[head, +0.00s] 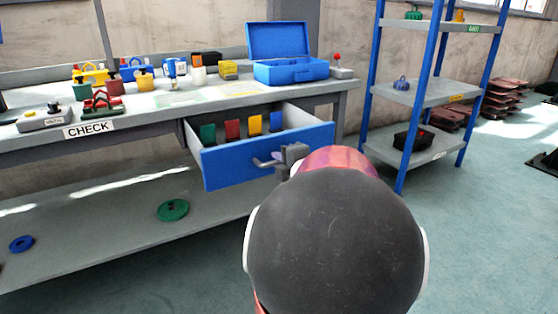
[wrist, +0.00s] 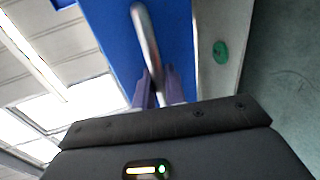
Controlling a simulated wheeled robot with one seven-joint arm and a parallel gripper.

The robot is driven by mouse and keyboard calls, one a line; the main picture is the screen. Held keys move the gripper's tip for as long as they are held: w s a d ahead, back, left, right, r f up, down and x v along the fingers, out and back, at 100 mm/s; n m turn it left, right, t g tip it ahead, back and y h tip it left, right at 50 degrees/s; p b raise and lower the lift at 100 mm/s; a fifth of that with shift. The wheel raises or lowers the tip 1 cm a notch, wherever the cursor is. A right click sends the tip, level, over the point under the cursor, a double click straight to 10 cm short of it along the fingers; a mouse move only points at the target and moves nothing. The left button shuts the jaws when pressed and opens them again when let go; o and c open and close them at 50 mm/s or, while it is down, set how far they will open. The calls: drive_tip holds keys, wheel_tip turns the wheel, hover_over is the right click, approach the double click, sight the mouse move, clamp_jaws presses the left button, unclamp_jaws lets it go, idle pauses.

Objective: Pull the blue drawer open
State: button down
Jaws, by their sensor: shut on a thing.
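The blue drawer (head: 230,163) under the workbench stands pulled out, with its inside showing. Green, red, yellow and blue upright pieces stand in it. Its grey bar handle (head: 262,163) is on the front face. My gripper (head: 290,155) is at the right part of the handle, shut on it. In the wrist view the handle (wrist: 146,45) runs down between the two fingers of my gripper (wrist: 158,85), against the blue front (wrist: 108,30). My arm hides the floor below and to the right of the drawer.
A green disc (head: 173,210) and a blue disc (head: 21,243) lie on the lower shelf. A blue-framed rack (head: 430,95) stands right.

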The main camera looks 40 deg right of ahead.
drive_tip(key=c, duration=1.8)
unclamp_jaws()
drive_tip(key=p+v, duration=0.1)
drive_tip(key=v, duration=0.6)
drive_tip(key=shift+s+a, duration=0.1)
drive_tip(key=shift+s, duration=0.25)
